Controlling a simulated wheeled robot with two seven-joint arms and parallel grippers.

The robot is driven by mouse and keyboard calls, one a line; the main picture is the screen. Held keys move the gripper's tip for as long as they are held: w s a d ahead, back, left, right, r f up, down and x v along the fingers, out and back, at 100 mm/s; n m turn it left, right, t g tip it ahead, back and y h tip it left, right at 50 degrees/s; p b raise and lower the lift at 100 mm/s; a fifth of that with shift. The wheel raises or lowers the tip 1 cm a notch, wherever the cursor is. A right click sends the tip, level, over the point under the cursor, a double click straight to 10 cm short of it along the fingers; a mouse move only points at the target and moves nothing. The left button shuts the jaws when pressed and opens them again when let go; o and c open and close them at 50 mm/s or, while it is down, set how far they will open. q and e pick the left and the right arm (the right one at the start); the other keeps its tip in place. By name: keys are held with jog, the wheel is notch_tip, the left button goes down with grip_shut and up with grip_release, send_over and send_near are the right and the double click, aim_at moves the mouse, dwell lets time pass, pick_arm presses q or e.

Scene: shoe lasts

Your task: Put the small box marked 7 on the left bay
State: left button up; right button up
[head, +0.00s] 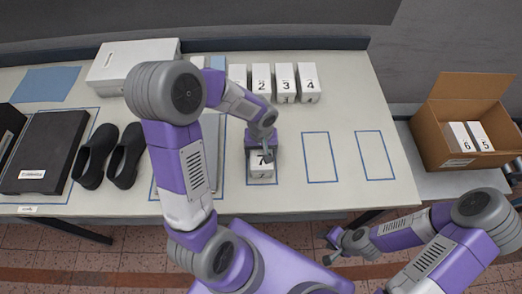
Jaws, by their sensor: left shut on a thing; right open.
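The small white box marked 7 (261,168) is at the leftmost of three blue-outlined bays on the right part of the table. My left gripper (262,150) comes down from above and is shut on this box. The box lies within or over the left bay (262,184), whose outline shows below it; I cannot tell if it touches the table. The middle bay (322,157) and right bay (375,155) are empty. My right gripper (332,244) is open and empty, in front of the table's near edge.
Several small white numbered boxes (285,83) stand in a row behind. An open cardboard box (437,147) at the right holds boxes 6 and 5. Black shoes (95,157), a dark box (48,150) and a white box (113,63) are at left.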

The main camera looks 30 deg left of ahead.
pick_arm(q)
jog(key=o, duration=0.7)
jog(key=shift+f, duration=0.15)
jog(key=o, duration=0.4)
jog(key=shift+r, duration=0.5)
notch_tip(320, 180, up, 11)
jog(key=p, duration=0.2)
jog(key=shift+r+p, duration=0.2)
jog(key=shift+p, duration=0.15)
